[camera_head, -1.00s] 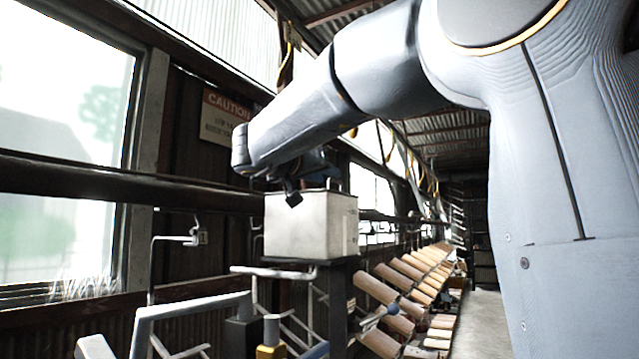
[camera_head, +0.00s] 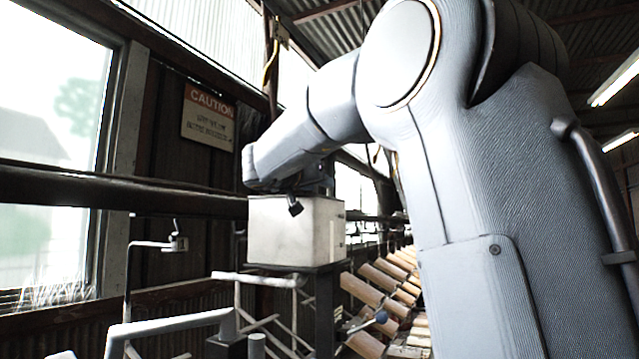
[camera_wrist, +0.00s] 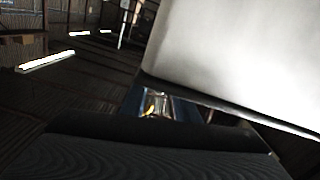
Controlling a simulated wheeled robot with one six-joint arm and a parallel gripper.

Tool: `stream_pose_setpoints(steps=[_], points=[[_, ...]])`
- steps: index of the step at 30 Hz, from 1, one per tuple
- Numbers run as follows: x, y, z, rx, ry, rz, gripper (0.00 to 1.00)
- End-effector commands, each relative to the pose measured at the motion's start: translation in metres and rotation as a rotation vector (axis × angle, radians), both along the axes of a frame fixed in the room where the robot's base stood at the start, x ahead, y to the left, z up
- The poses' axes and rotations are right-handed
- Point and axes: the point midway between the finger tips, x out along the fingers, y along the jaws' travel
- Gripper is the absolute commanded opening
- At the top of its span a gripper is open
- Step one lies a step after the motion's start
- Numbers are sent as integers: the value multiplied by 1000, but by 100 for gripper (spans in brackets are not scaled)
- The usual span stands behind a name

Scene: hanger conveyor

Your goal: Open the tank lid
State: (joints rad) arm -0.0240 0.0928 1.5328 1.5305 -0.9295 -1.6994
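The tank is a pale metal box (camera_head: 290,240) on a dark stand in the middle of the head view. Its top edge looks level, and no raised lid can be made out. My gripper (camera_head: 295,206) is at the top of the tank, on its near upper edge; one dark fingertip shows against the box. The rest of the gripper is hidden under my wrist. In the wrist view, a large pale tilted surface (camera_wrist: 245,55) fills the upper right, very close; I cannot tell whether it is lid or wall. No finger gap is clear.
A dark horizontal beam (camera_head: 120,190) runs left of the tank, below a caution sign (camera_head: 208,118). A grey tubular frame (camera_head: 175,325) stands low in front. Several wooden rollers (camera_head: 375,290) slope away behind right.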

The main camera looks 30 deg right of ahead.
Motion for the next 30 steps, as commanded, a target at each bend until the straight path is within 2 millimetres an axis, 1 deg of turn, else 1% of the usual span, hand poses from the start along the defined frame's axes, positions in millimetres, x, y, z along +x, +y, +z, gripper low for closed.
stream_pose_setpoints(steps=[5,8,10,11,22,30], points=[[0,0,0,0,0,0,28],[0,0,0,0,0,0,13],[0,0,0,0,0,0,1],[0,0,0,0,0,0,0],[-1,0,1,-14,-11,0,0],[-4,5,9,-112,-87,-1,0]])
